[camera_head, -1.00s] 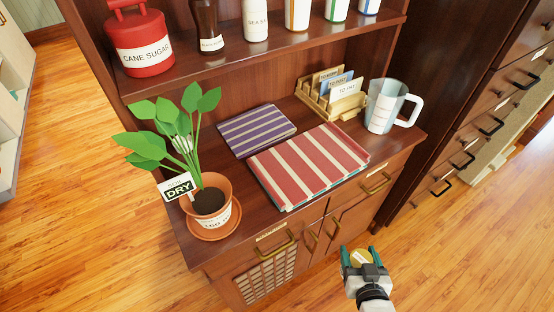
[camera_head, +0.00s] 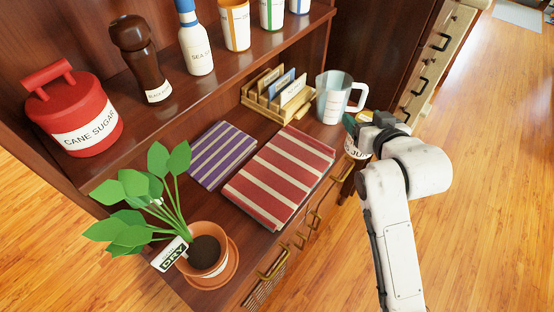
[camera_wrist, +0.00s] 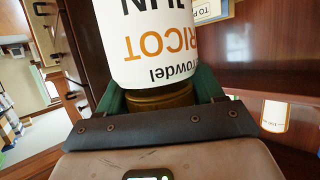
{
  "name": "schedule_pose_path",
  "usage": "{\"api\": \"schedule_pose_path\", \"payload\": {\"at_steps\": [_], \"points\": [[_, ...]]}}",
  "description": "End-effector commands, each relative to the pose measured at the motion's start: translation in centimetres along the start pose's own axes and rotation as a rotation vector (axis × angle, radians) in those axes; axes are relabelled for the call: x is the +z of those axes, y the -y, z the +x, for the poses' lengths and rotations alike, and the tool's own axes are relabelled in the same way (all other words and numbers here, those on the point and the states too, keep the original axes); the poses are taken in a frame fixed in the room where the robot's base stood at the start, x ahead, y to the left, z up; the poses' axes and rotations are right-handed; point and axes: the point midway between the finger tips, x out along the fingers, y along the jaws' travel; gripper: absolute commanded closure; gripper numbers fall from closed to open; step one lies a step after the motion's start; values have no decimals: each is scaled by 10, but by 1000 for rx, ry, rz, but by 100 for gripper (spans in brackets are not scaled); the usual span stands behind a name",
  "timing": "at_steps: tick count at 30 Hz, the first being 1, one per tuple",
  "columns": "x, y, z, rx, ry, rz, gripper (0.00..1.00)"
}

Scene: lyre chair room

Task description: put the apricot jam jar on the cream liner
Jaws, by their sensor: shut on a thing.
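My gripper (camera_head: 364,122) is shut on the lid end of the apricot jam jar (camera_head: 357,148), in front of the cabinet's right end, near the measuring jug. In the wrist view the white jar (camera_wrist: 150,40) fills the top middle, its orange and black lettering upside down. Its gold lid (camera_wrist: 160,97) sits between my green fingertips. The jar's far end is cut off in that view, and my wrist partly covers the jar in the head view. I cannot make out the cream liner for certain. A pale cream strip (camera_head: 457,22) shows along the drawers at the upper right.
A clear jug (camera_head: 332,98) stands close left of my gripper, beside a wooden letter rack (camera_head: 277,97). Red-striped (camera_head: 280,175) and purple-striped (camera_head: 215,154) flat stacks cover the counter's middle. A potted plant (camera_head: 207,255) stands at the near end. Floor on the right is clear.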

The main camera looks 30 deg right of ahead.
Motion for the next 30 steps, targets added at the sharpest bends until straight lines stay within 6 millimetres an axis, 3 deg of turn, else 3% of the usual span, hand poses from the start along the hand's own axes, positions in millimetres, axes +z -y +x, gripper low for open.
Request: {"api": "schedule_pose_path", "payload": {"at_steps": [5, 16, 24, 30], "points": [[-12, -6, 4, 15, -2, 12, 89], [-10, 8, 85, 15, -2, 12, 89], [15, 16, 134, 15, -1, 10, 89], [24, 18, 150, 15, -3, 11, 89]]}}
